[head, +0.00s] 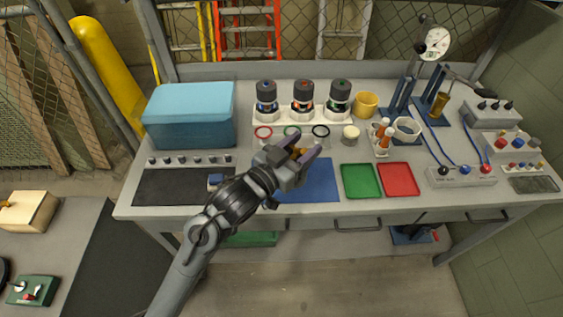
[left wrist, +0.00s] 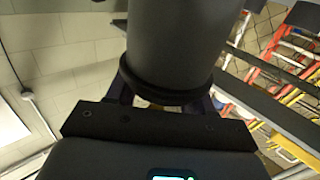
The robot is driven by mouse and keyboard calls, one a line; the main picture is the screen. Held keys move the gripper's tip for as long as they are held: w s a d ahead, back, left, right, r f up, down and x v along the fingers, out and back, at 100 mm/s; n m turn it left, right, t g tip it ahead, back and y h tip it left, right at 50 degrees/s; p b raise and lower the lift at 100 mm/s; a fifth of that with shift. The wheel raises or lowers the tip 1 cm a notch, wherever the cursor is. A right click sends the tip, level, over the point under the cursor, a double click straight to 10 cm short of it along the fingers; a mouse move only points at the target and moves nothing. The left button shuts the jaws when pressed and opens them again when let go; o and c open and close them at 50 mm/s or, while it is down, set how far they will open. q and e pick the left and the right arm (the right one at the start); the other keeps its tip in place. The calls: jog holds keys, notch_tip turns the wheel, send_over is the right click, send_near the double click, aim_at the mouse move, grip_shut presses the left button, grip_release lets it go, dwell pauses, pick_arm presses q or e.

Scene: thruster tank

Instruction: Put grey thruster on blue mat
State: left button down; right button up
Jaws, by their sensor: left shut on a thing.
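My left gripper (head: 298,153) is above the far part of the blue mat (head: 318,186), with its fingers pointing toward the back of the bench. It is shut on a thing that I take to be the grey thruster. In the left wrist view the grey thruster (left wrist: 178,45) shows as a large dark grey cylinder with a rim, in front of the fingers. In the head view only a small brownish part shows between the fingers; the rest is hard to make out. My arm and gripper cover part of the mat. My right gripper is in neither view.
A white rack (head: 300,120) holds three dark-capped cylinders behind the gripper. A green tray (head: 361,181) and a red tray (head: 398,180) lie right of the mat. A blue cooler box (head: 188,115) stands at left. Cups, gauges and cables crowd the right side.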

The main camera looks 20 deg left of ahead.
pick_arm(q)
jog(key=w+a+f+b, duration=0.3)
jog(key=w+a+f, duration=0.2)
jog(key=a+f, duration=0.3)
jog(key=shift+f, duration=0.65)
jog(key=shift+f, duration=0.2)
jog(key=shift+c, duration=2.1)
grip_release()
